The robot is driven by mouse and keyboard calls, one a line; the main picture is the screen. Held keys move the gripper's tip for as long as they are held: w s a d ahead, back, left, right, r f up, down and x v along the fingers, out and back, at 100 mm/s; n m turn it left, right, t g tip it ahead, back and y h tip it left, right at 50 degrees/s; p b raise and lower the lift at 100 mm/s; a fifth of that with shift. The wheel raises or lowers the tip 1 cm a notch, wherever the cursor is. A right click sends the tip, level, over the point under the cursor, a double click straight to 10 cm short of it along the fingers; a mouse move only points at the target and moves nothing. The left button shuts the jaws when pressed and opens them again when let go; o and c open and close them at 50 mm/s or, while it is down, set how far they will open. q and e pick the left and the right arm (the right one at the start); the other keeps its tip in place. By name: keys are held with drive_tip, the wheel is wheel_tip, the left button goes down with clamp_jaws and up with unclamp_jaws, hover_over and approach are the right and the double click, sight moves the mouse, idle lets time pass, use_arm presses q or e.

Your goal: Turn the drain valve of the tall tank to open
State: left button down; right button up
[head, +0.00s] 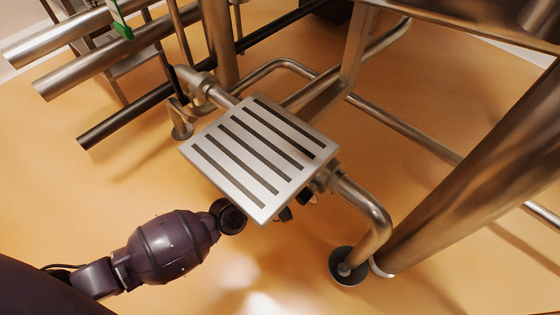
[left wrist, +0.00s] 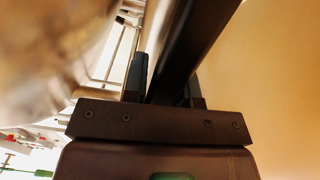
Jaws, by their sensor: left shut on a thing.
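My left gripper (head: 292,208) reaches under a slotted metal plate (head: 262,203) in the head view, which hides most of it. In the left wrist view its fingers (left wrist: 166,88) are shut on a long dark bar (left wrist: 198,38), which looks like the drain valve's handle. The bar runs up and away between the fingers. The valve body is hidden under the plate, in line with a steel pipe (head: 370,205) that bends down to the floor. My right gripper is in neither view.
Thick steel legs (head: 480,165) stand on the right. Horizontal pipes (head: 85,65) and a green-marked part (head: 122,24) are at the upper left. A bent pipe (head: 195,88) lies behind the plate. The orange floor (head: 60,190) is clear at the left.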

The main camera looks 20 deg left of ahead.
use_arm(q)
drive_tip(key=shift+s+f+n, duration=0.25)
drive_tip(key=shift+f+n, duration=0.05)
drive_tip(key=shift+f, duration=0.4)
drive_tip(key=shift+s+f, duration=0.15)
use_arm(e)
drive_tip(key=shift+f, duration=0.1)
use_arm(q)
drive_tip(key=c, duration=1)
unclamp_jaws()
drive_tip(key=shift+f, duration=0.2)
drive_tip(key=shift+o, duration=0.2)
drive_tip(key=shift+r, duration=0.15)
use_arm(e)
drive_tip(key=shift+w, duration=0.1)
use_arm(q)
drive_tip(key=shift+w+r, duration=0.1)
drive_tip(key=shift+w, duration=0.15)
drive_tip(key=shift+s, duration=0.1)
drive_tip(key=shift+s+a, duration=0.2)
drive_tip(key=shift+s, duration=0.05)
drive_tip(key=p+v, duration=0.1)
drive_tip(key=v, duration=0.9)
drive_tip(key=shift+r+p, duration=0.3)
drive_tip(key=shift+p, duration=0.1)
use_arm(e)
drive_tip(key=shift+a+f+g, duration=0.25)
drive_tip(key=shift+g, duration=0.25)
